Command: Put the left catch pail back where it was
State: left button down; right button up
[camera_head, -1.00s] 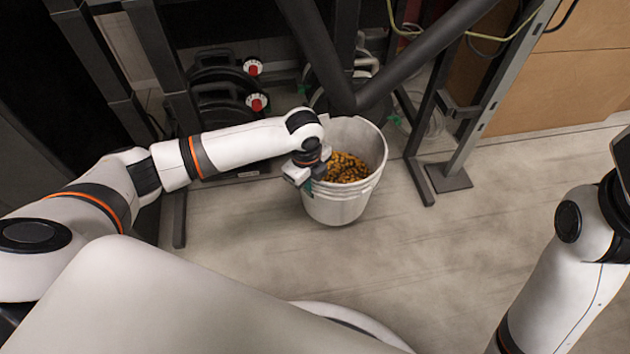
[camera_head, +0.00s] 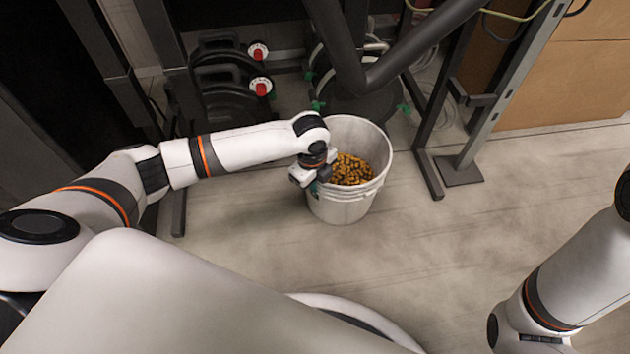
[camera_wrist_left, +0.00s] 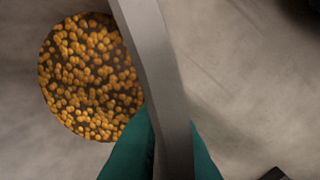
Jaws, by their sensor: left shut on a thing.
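The left catch pail (camera_head: 345,205) is a white bucket with yellow-brown seeds in it. It stands upright or nearly so, in front of the black frame; I cannot tell whether its base touches the floor. My left gripper (camera_head: 316,180) is shut on the pail's near left rim. In the left wrist view the grey rim (camera_wrist_left: 158,70) runs between the green fingertips (camera_wrist_left: 168,155), with the seeds (camera_wrist_left: 92,78) on its left. My right arm shows at the right edge of the head view, but its gripper is out of view.
Black machine legs and a grey upright with a foot plate (camera_head: 458,170) stand behind and right of the pail. Black units with red-and-white knobs (camera_head: 262,87) are at the back left. A dark pipe (camera_head: 385,70) slants above the pail. Bare floor (camera_head: 480,240) lies to the right and in front.

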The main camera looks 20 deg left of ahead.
pick_arm(q)
jog(key=shift+w+d+r, duration=0.1)
jog(key=shift+w+r, duration=0.15)
jog(key=c, duration=1.8)
grip_release()
jog(key=shift+s+f, duration=0.25)
jog(key=shift+o, duration=1)
